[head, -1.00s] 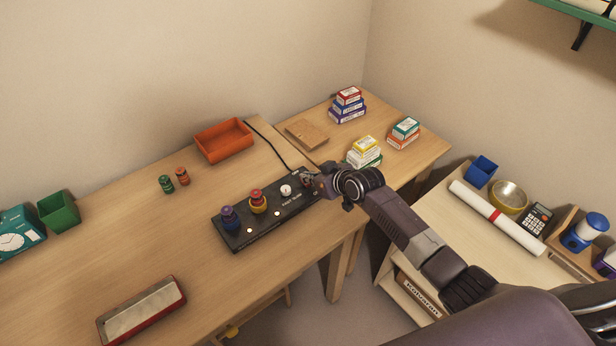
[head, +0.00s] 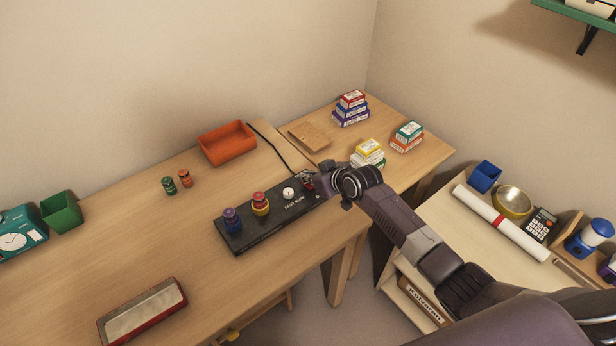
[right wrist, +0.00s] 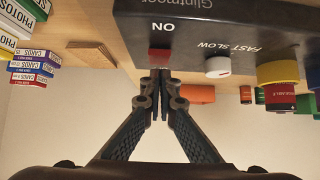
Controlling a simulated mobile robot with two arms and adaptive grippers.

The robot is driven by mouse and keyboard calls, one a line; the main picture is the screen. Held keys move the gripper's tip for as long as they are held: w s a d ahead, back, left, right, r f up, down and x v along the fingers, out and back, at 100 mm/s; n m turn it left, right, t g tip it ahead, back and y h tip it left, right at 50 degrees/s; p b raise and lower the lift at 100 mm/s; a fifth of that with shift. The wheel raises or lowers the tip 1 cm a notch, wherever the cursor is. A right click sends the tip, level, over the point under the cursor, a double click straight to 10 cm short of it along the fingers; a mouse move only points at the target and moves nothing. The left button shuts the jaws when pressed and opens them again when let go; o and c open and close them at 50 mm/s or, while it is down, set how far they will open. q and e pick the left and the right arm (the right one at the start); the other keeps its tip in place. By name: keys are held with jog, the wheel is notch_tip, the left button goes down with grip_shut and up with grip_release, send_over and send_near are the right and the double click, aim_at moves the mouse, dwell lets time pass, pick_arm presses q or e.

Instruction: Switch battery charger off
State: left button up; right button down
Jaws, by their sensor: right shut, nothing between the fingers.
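The battery charger (head: 270,226) is a long black box on the wooden desk. A blue-purple battery (head: 232,219) and a red-and-yellow battery (head: 260,203) stand in it, with a white knob (head: 288,193) to their right. No indicator light glows on it. In the right wrist view the charger (right wrist: 210,32) shows a red switch (right wrist: 159,55) beside the word ON, and the white dial (right wrist: 217,66) under FAST SLOW. My right gripper (right wrist: 160,76) is shut and empty, its tips at or very close to the red switch. My left gripper is out of view.
An orange tray (head: 228,145) stands behind the charger, and a black cable (head: 275,146) runs nearby. Two small batteries (head: 177,183) stand left of it. Stacked card boxes (head: 368,153) stand to the right. The desk left of the charger is mostly clear.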

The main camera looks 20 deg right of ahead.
jog(key=shift+r, duration=0.15)
jog(key=r+p, duration=0.3)
jog(key=r, duration=0.1)
jog(key=shift+w+a+p, duration=0.1)
jog(key=shift+w+p, duration=0.15)
jog(key=shift+p, duration=0.1)
jog(key=shift+s+r, duration=0.15)
jog(key=shift+s, duration=0.05)
jog(key=w+r+v, duration=0.1)
jog(key=v, duration=0.8)
jog(key=shift+a+r+b, duration=0.2)
jog(key=shift+r+b, duration=0.2)
jog(key=shift+b, duration=0.05)
jog(key=shift+w, duration=0.1)
